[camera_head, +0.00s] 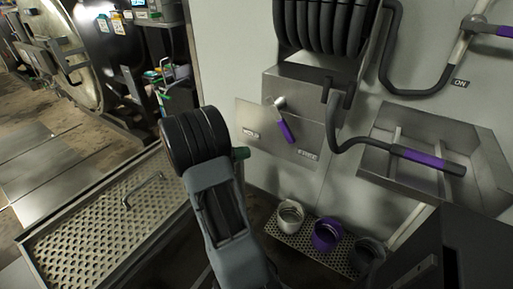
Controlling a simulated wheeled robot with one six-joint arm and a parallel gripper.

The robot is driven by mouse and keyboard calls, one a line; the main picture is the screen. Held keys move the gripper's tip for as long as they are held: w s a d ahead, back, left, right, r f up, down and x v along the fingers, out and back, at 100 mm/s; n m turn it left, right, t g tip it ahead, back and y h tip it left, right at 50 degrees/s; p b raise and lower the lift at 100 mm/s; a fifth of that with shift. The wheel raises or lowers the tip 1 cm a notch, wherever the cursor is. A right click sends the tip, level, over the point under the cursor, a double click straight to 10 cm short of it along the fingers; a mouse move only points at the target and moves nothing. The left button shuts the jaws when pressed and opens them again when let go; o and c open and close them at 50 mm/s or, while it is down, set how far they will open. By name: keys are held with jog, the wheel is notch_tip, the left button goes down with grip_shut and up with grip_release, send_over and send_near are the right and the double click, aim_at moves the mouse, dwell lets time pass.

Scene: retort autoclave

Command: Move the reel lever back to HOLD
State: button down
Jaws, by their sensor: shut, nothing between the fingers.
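The reel lever (286,131) has a short purple grip on a pale metal pivot. It is mounted on a steel plate (262,117) below the black hose reel (322,24). The lever hangs down and slightly to the right, between two small labels and nearer the right one (308,154). The left label (250,134) is at the plate's lower left. Both labels are too small to read surely. My arm stands left of the lever, apart from it in the picture. My gripper's fingers cannot be made out.
A valve with a purple handle (490,29) is at upper right. Several cups, one purple (326,235), stand on a perforated shelf. A perforated platform (100,215) and a round vessel (62,55) are at left.

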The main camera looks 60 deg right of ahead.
jog(key=shift+w+a+f, duration=0.4)
jog(key=shift+w+a, duration=0.1)
jog(key=shift+a, duration=0.1)
dwell(0.4)
jog(key=s+a+f+n+t+y+p, duration=0.1)
jog(key=a+f+n+t+y, duration=0.15)
jog(key=a+y, duration=0.2)
jog(key=s+a+f+n+t+y+p, duration=0.1)
jog(key=a+f+n+t+y+p, duration=0.15)
jog(key=a, duration=0.25)
jog(key=w+a+r+n+t+y+p, duration=0.1)
jog(key=a+r+n+t+y+p, duration=0.1)
jog(key=a+r+t+p, duration=0.3)
jog(key=w+a+r+n+t+y+p, duration=0.1)
jog(key=a+r+t+y+p, duration=0.3)
jog(key=a+r, duration=1)
jog(key=shift+w+a+r+n+t+p, duration=0.3)
jog(key=shift+a+n+t, duration=0.2)
jog(key=shift+a+t, duration=0.65)
